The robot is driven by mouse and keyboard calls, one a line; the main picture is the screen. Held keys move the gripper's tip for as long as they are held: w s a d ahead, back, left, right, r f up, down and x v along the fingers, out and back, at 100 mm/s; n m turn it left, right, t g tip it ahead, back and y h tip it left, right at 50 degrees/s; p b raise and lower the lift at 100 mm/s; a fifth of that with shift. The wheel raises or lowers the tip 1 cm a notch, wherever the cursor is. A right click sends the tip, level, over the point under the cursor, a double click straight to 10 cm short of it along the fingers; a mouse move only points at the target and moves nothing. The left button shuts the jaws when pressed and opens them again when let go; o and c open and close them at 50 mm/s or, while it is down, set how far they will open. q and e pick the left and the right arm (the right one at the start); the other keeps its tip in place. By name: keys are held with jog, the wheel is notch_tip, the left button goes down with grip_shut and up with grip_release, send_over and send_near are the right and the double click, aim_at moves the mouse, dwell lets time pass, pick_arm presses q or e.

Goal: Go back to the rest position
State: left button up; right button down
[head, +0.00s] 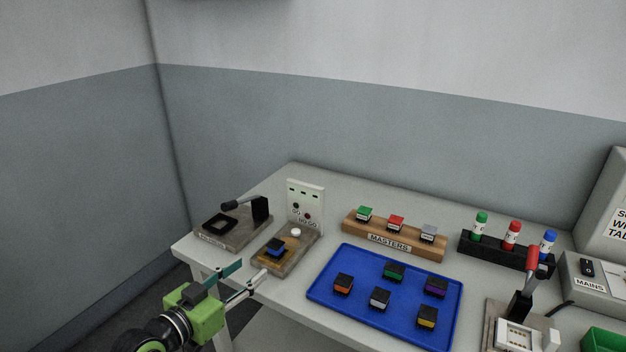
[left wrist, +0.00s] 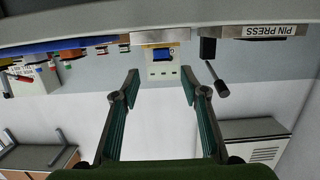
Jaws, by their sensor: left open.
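My left gripper (head: 252,268) is in the lower left of the head view, at the table's front edge. Its two fingers are spread apart, with nothing between them. They point toward a small wooden fixture (head: 296,258) that bears a blue connector (head: 275,251). The gripper looks a little short of this fixture. In the left wrist view, which is upside down, the open fingers (left wrist: 160,85) frame the blue connector (left wrist: 162,54) beyond their tips. My right gripper is not in view.
A pin press (head: 240,222) stands behind left, beside a white indicator panel (head: 305,204). A blue tray (head: 360,314) with several connectors lies right of the gripper. The masters rack (head: 393,243), marker holder (head: 480,247) and a red-handled lever press (head: 520,305) stand farther right.

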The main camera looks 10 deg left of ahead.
pick_arm(q)
jog(key=s+d+f, duration=0.1)
jog(key=f, duration=0.1)
jog(key=s+d+f+g, duration=0.2)
jog(key=s+f, duration=0.1)
jog(key=shift+f, duration=0.35)
jog(key=s+f+n+g+y, duration=0.1)
jog(key=s+f+g+y, duration=0.2)
jog(key=s, duration=0.6)
jog(key=s+f+g+y, duration=0.1)
jog(key=s+f+g, duration=0.2)
jog(key=s+f, duration=0.4)
jog(key=s+f+n+g+y, duration=0.1)
jog(key=s+f+g, duration=0.25)
jog(key=s, duration=0.65)
notch_tip(320, 180, down, 25)
jog(key=s+g, duration=0.1)
jog(key=g, duration=0.1)
jog(key=s+a+f, duration=0.2)
jog(key=s+f, duration=1.4)
jog(key=s, duration=0.2)
jog(key=shift+a+f+g+y+p, duration=0.25)
jog(key=shift+a+g+y+p, duration=0.05)
jog(key=shift+a+g+p, duration=0.1)
jog(key=shift+w, duration=0.1)
